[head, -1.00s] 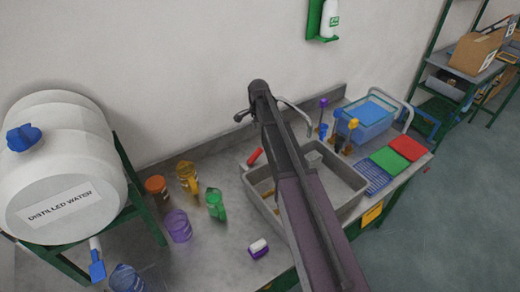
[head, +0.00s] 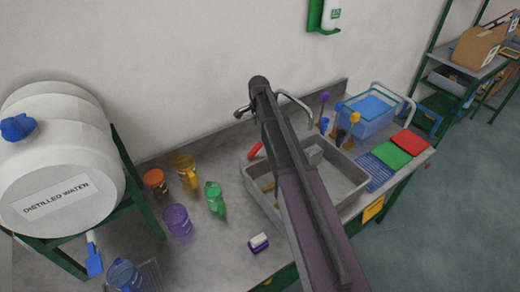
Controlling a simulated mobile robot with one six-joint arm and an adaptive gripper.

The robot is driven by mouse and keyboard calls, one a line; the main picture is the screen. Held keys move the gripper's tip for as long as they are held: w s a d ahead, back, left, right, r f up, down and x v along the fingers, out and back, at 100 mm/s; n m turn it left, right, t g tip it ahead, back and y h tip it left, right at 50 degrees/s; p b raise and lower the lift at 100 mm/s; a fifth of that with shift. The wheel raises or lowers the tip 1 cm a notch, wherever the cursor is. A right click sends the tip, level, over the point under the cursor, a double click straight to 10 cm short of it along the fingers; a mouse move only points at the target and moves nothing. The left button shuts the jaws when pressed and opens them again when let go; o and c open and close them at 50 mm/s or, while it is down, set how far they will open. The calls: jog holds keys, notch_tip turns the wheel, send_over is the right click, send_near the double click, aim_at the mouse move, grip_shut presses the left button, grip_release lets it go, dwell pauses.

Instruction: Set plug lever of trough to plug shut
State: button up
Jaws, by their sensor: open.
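The trough is a grey metal sink (head: 352,184) set in the bench, partly hidden behind my arm. A short red lever (head: 255,150) stands tilted at its back left rim; it looks like the plug lever, but whether its position means open or shut cannot be told. The plug itself cannot be made out. My dark arm crosses the middle of the view, in front of the sink and close to the lever in the picture. My gripper cannot be seen.
A curved tap (head: 296,106) rises behind the sink. Jars and cups, including a green bottle (head: 215,197), stand left of it. A purple-and-white block (head: 258,243) lies in front. A blue tub (head: 367,115) and coloured mats (head: 390,153) are to the right.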

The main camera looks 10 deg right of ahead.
aim_at(259, 143)
jog(key=shift+f+b, duration=5.6)
jog(key=shift+f, duration=0.3)
grip_shut()
